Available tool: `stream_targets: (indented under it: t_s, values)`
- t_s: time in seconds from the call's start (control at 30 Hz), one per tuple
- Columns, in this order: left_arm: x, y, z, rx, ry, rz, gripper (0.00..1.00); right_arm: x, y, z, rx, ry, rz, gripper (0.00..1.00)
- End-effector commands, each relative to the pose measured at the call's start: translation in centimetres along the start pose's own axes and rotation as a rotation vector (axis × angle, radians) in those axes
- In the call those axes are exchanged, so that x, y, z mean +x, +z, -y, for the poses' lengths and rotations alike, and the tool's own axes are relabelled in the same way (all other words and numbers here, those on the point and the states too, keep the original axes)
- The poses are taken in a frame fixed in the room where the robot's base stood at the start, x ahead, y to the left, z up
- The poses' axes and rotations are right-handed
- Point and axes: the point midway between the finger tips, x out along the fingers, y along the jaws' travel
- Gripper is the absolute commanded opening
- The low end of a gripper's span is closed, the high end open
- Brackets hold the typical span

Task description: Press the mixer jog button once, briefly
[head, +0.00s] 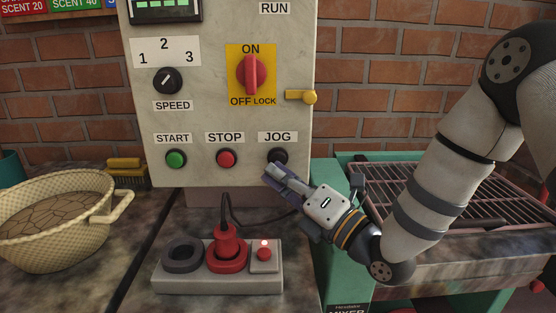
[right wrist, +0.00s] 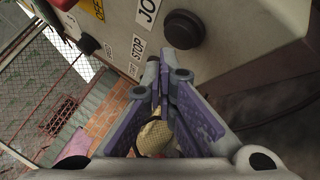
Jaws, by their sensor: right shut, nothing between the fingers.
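The black round jog button (head: 277,156) sits under the JOG label (head: 277,137) at the lower right of the pale control panel (head: 210,110). My right gripper (head: 269,172) is shut and empty, with its fingertips just below and in front of the button, covering its lower edge. In the right wrist view the jog button (right wrist: 184,29) stands just past the fingertips (right wrist: 166,66). A small gap seems to show there, but I cannot tell for certain whether they touch. My left gripper is not in view.
The red stop button (head: 226,158) and green start button (head: 176,158) are left of jog. Above are a red rotary switch (head: 251,74) and a yellow latch (head: 302,97). Below stands a grey socket block (head: 217,279) with a corded red plug (head: 226,240). A basket (head: 60,222) is at left.

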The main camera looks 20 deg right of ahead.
Motion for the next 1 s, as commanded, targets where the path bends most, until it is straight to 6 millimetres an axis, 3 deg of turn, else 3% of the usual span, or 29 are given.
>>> stream_targets:
  t_s: [1.0]
  values:
    - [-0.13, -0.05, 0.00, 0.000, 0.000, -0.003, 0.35, 0.67, 0.50, 0.50, 0.000, 0.000, 0.000, 0.00]
